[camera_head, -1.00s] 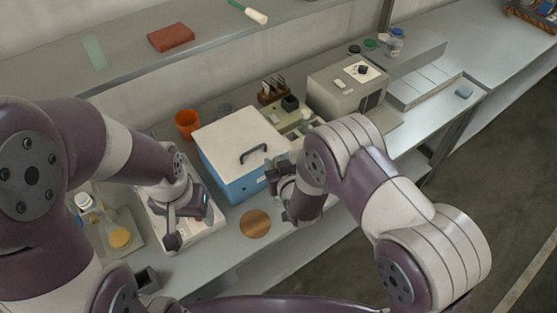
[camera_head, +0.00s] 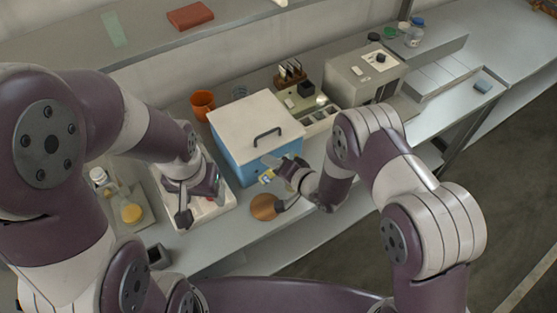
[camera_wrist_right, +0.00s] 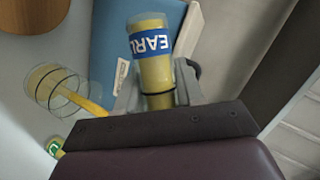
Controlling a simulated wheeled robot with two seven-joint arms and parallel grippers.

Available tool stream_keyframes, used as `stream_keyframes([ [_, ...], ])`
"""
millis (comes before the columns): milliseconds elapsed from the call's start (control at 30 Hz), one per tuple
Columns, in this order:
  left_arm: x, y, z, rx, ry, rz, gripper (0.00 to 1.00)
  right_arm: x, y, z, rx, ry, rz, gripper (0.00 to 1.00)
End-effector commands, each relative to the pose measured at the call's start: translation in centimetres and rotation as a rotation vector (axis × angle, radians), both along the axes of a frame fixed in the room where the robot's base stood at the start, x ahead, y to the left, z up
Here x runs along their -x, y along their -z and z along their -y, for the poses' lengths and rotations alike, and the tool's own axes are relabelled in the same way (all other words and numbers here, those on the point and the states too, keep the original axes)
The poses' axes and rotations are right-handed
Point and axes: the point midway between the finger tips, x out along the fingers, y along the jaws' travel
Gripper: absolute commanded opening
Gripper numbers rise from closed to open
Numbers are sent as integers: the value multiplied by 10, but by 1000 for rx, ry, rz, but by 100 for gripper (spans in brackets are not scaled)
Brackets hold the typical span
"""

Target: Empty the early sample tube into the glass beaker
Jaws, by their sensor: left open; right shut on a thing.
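My right gripper (camera_head: 277,172) is shut on the early sample tube (camera_head: 266,177), in front of the blue box. In the right wrist view the tube (camera_wrist_right: 154,70) is clear, with yellow contents and a blue label reading "EARL"; its end points away from the gripper (camera_wrist_right: 160,98). A clear round glass vessel (camera_wrist_right: 45,92), apparently the glass beaker, shows at the left of that view with yellow in it. A yellow streak runs from it towards the gripper; I cannot tell what it is.
The blue box (camera_head: 262,165) with a white lid stands behind the right gripper. A brown disc (camera_head: 264,208) lies in front of it. An orange cup (camera_head: 202,103), a tube rack (camera_head: 290,74) and a grey instrument (camera_head: 350,80) stand further back. A tray (camera_head: 140,220) holds glassware at the left.

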Motion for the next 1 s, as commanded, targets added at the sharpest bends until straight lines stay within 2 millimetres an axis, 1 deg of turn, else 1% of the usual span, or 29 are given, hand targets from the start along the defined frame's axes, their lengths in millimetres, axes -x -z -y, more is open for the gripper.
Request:
stream_keyframes([
  [33,0,8,0,0,0,0,67,0,8,0,-38,2,-25,5],
  [367,0,31,0,0,0,0,67,2,23,-3,-290,2,-192,5],
  [400,0,26,0,0,0,-1,67,1,15,-3,-327,2,-214,5],
  [700,0,26,0,0,0,0,67,0,-3,0,-571,1,-378,5],
  [833,0,26,0,0,0,0,67,-1,-8,1,-632,2,-417,5],
  [1000,0,26,0,0,0,0,67,-1,-10,1,-661,2,-438,5],
])
